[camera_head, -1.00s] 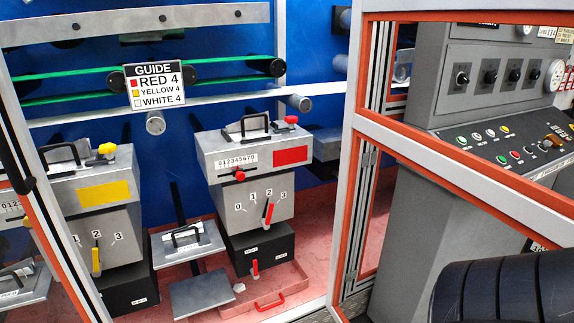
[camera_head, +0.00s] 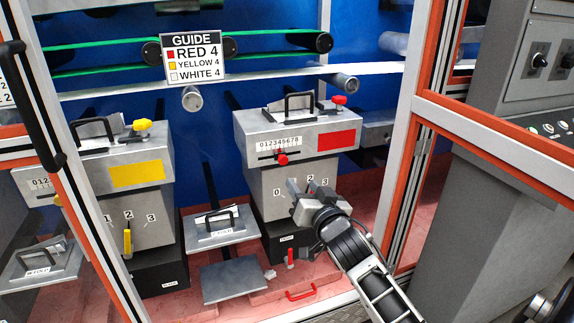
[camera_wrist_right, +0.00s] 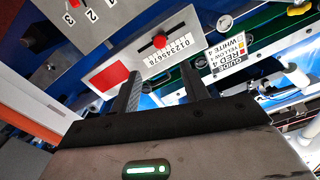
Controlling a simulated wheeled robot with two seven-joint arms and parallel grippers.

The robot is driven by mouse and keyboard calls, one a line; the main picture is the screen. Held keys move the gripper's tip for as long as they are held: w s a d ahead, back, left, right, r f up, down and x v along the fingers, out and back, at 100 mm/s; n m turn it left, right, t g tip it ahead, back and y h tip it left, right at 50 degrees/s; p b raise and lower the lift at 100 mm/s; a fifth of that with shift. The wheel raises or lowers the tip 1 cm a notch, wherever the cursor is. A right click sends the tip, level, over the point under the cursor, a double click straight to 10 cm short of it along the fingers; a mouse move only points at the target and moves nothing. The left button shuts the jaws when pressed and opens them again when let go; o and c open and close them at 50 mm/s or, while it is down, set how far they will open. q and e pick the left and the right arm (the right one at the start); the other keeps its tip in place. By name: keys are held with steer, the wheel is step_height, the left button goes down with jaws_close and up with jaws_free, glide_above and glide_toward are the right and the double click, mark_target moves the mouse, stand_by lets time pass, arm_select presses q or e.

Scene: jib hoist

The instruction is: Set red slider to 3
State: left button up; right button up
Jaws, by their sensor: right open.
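The red slider (camera_head: 282,158) is a small round knob on a white 0-to-8 scale (camera_head: 279,143), on the grey box with the red plate (camera_head: 336,140). It sits near the middle of the scale; I cannot read its exact number. In the right wrist view the red slider (camera_wrist_right: 160,40) and scale (camera_wrist_right: 170,52) lie beyond my fingertips. My right gripper (camera_head: 304,190) is below and right of the slider, in front of the 0-to-3 dial, hiding its red lever. In the right wrist view my right gripper (camera_wrist_right: 163,82) is open and empty. My left gripper is not in view.
A GUIDE sign (camera_head: 194,59) hangs above. A similar box with a yellow plate (camera_head: 137,173) stands left. A black handle (camera_head: 299,105) and red knob (camera_head: 339,100) top the red box. Orange-and-grey frame posts (camera_head: 408,150) flank the opening.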

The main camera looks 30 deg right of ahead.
mark_target(284, 161)
steer(key=x, duration=1.1)
steer(key=shift+w, duration=0.3)
